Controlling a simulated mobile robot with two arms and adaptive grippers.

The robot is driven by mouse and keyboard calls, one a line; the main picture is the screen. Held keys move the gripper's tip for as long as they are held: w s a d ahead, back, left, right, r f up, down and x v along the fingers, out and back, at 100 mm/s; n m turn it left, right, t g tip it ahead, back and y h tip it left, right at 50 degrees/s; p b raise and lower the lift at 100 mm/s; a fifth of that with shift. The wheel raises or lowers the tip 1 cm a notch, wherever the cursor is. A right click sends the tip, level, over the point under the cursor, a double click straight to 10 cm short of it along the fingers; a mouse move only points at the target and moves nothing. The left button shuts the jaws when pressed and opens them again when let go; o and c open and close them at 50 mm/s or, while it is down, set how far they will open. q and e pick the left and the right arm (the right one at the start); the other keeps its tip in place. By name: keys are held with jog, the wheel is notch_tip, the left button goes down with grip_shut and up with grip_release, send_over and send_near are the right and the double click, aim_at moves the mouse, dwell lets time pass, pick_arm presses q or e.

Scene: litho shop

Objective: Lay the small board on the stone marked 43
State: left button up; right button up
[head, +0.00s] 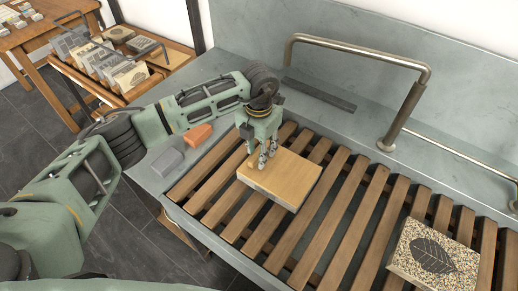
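A tan slab with a wood-like top (292,178) and a paler, greyish front edge lies on the slatted wooden rack in the middle. I cannot tell whether it is one piece or a small board lying on a stone. My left gripper (267,158) points down at the slab's upper left part, its fingertips at or just above the top. The fingers look close together; whether they hold anything is unclear. A speckled stone with a dark leaf print (435,258) lies on the rack at the lower right. No number 43 is readable. My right gripper is out of view.
The slatted rack (343,215) sits in a grey stone sink with a bent metal rail (362,54) behind. A grey block (167,162) and an orange block (198,135) lie on the left ledge. Several slabs stand in a wooden rack (178,56) at the upper left. Slats between slab and leaf stone are clear.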

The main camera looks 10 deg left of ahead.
pick_arm(q)
notch_tip(320, 180, up, 12)
jog(key=b, duration=0.2)
